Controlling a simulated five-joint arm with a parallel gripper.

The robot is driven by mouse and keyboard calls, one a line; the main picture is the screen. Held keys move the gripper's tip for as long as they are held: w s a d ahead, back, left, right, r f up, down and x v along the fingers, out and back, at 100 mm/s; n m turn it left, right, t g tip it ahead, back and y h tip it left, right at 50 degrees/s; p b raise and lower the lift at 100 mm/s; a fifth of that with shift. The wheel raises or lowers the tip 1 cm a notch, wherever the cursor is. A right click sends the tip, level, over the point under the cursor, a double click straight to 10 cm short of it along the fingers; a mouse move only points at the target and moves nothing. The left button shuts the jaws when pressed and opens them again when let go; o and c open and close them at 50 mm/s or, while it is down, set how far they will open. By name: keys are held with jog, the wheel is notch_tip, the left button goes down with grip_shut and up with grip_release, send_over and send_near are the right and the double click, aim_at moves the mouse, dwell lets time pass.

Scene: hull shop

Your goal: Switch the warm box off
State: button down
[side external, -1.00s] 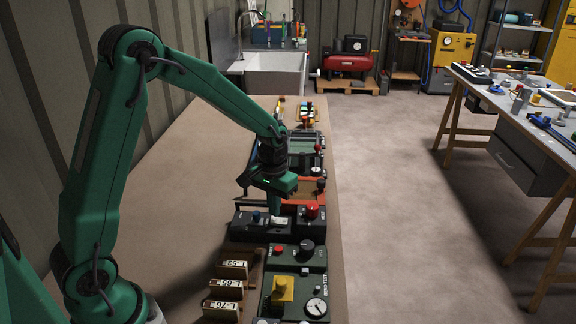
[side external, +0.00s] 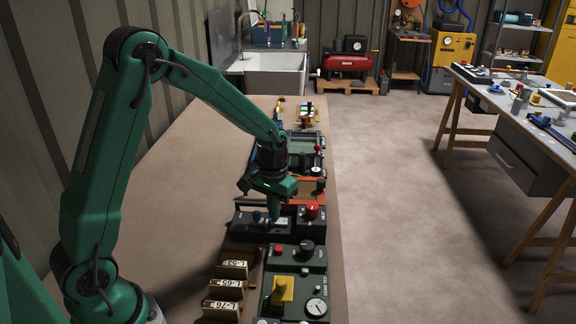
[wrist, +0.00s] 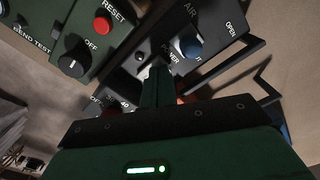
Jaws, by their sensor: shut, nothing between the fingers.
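The black box (side external: 245,222) sits on the bench, and I take it for the warm box. In the wrist view a POWER label stands beside my gripper's fingers (wrist: 157,70), on the black box (wrist: 222,22), with the blue knob (wrist: 190,46) to the right. My gripper (side external: 275,219) is shut and empty, pointing down at the box's middle. The fingers hide the switch; I cannot tell its position or whether they touch it.
A green control box (side external: 300,258) with a red button, dark knob and yellow part stands directly in front. More devices, including an orange one (side external: 310,190), line the bench behind. The bench's left side is clear.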

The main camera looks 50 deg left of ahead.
jog(key=shift+f, duration=0.35)
dwell(0.3)
jog(key=shift+r, duration=3.55)
jog(key=s+d+r+m+t, duration=0.1)
jog(key=s+d+r+t, duration=0.1)
jog(key=s+r, duration=0.4)
jog(key=s+d+r+m+t, duration=0.1)
jog(key=s+r, duration=0.5)
jog(key=s, duration=0.8)
jog(key=shift+d+r+m+t, duration=0.3)
jog(key=shift+d+m+t, duration=0.15)
jog(key=shift+t, duration=0.85)
